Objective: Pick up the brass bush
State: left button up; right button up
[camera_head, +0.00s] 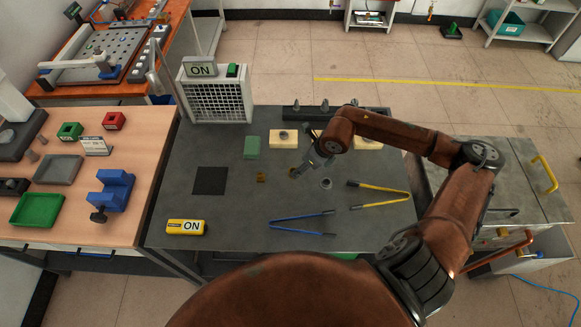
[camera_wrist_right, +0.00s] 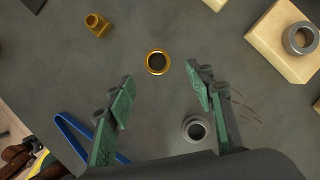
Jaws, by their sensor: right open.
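The brass bush, a small gold ring with a dark bore, (camera_wrist_right: 158,53) lies on the grey table in the right wrist view. It sits just beyond and between the fingertips of my right gripper (camera_wrist_right: 161,76), which is open with nothing between its fingers. In the head view the brass bush (camera_head: 292,173) shows at the left edge of my right gripper (camera_head: 304,172), partly covered by it. The height of the fingers above the table is hard to tell. My left gripper is not in view.
A steel ring (camera_wrist_right: 195,130) lies near the right finger. A brass fitting (camera_head: 261,177) lies to the left. Wooden blocks (camera_head: 283,139) stand behind; blue tongs (camera_head: 302,222) and yellow tongs (camera_head: 380,192) lie in front and right. A black mat (camera_head: 210,181) is at left.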

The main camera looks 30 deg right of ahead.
jog(key=shift+w+a+f, duration=0.15)
jog(key=shift+a+f, duration=0.1)
jog(key=shift+f, duration=0.15)
jog(key=x, duration=0.5)
jog(key=shift+w+a, duration=0.1)
jog(key=shift+w, duration=0.05)
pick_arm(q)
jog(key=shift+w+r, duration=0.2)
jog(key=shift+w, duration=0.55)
pick_arm(e)
jog(key=shift+c, duration=0.2)
jog(key=c, duration=0.5)
grip_shut()
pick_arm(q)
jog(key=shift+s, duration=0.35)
pick_arm(e)
jog(key=shift+r, duration=0.1)
